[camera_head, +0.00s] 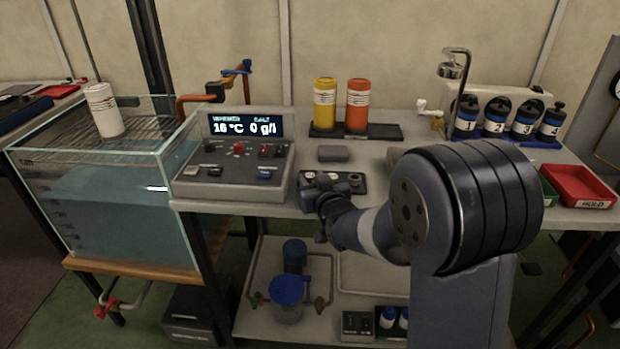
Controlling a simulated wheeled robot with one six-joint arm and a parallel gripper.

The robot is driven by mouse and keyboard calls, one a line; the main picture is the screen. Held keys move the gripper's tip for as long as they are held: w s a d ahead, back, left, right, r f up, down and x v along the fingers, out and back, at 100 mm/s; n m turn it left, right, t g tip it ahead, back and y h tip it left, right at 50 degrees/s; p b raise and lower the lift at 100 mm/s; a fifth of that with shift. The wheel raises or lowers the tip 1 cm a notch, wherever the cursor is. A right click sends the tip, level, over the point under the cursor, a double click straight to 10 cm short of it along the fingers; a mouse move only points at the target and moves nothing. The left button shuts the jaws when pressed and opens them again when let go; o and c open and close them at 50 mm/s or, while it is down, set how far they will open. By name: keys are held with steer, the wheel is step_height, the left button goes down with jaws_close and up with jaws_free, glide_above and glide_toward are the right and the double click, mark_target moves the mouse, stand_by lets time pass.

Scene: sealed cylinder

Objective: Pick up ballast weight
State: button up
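A small black tray (360,193) lies on the bench right of the control box. It holds several small metallic pieces, which look like ballast weights (355,180); my gripper partly covers them. My gripper (322,205) is at the tray's front left side, seen from behind, with the arm reaching in from the right. Its fingertips are small and dark, so I cannot tell whether it is open, shut or touching a piece. A white cylinder (103,110) stands upright on the wire rack over the water tank (110,215).
A grey control box (235,170) with a display stands left of the tray. Behind are a flat grey block (333,153), a yellow cylinder (324,104) and an orange cylinder (358,105). Numbered bottles (495,117) and a red bin (580,186) are at right.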

steer(key=c, duration=0.7)
steer(key=shift+o, duration=0.2)
